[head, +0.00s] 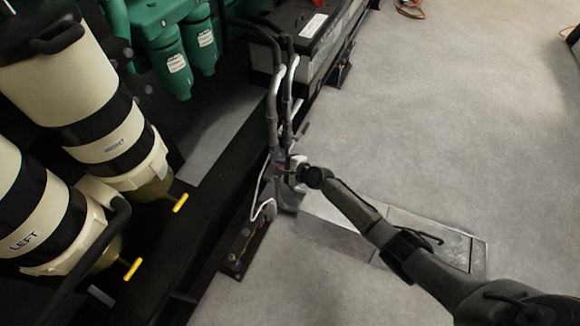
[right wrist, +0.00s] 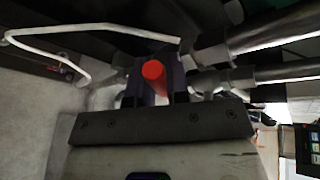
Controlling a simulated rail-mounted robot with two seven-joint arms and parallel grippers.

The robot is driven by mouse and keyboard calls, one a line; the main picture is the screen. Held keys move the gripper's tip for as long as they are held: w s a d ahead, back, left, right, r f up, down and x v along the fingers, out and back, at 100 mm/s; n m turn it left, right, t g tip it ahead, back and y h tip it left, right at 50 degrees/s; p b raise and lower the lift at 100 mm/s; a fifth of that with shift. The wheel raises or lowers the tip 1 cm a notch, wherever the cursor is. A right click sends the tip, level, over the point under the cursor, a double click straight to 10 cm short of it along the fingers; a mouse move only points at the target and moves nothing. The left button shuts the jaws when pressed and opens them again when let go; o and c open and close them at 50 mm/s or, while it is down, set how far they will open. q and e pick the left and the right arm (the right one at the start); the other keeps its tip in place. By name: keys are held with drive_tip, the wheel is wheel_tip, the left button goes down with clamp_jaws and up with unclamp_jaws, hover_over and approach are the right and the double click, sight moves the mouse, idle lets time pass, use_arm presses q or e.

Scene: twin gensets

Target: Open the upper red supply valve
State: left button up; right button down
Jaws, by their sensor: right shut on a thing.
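The red supply valve handle (right wrist: 153,72) shows in the right wrist view as a red rounded end between my two dark fingers. My right gripper (right wrist: 155,84) is shut on it. In the head view my right gripper (head: 285,170) is at the lower end of the upright hoses, and it hides most of the valve. Only a small dark red patch shows there. I cannot tell from these views how far the handle is turned, and no second red handle can be made out. My left gripper is not in view.
Two dark hoses (head: 272,110) with grey metal fittings rise beside the valve. A thin white tube (head: 262,208) loops below it. Cream filters marked LEFT (head: 30,235) and RIGHT (head: 115,148) stand at left. A battery (head: 310,30) is behind. The grey floor at right is mostly clear.

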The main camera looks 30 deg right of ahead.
drive_tip(key=shift+w+d+r+m+g+y+p, duration=0.2)
drive_tip(key=shift+d+r+m+y+p, duration=0.1)
drive_tip(key=shift+r+m+p, duration=0.15)
drive_tip(key=shift+w+d+r+m+g+y+p, duration=0.2)
drive_tip(key=shift+r+m+y, duration=0.1)
drive_tip(key=shift+m, duration=0.25)
drive_tip(key=shift+w+d+r+m+g+y+p, duration=0.3)
drive_tip(key=shift+d+m+g+y+p, duration=0.15)
drive_tip(key=shift+m, duration=0.35)
drive_tip(key=shift+w+d+r+m+g+y, duration=0.1)
drive_tip(key=shift+w+d+m+g+y, duration=0.15)
drive_tip(key=shift+d+m+y, duration=0.3)
drive_tip(key=shift+w+d+r+m+g+y, duration=0.1)
drive_tip(key=shift+w+d+m+g+y, duration=0.15)
drive_tip(key=shift+m, duration=0.4)
drive_tip(key=shift+d+y, duration=0.2)
drive_tip(key=shift+y, duration=0.15)
drive_tip(key=shift+f+b, duration=0.15)
drive_tip(key=shift+b, duration=0.15)
drive_tip(key=c, duration=1.1)
unclamp_jaws()
drive_tip(key=shift+w, duration=0.1)
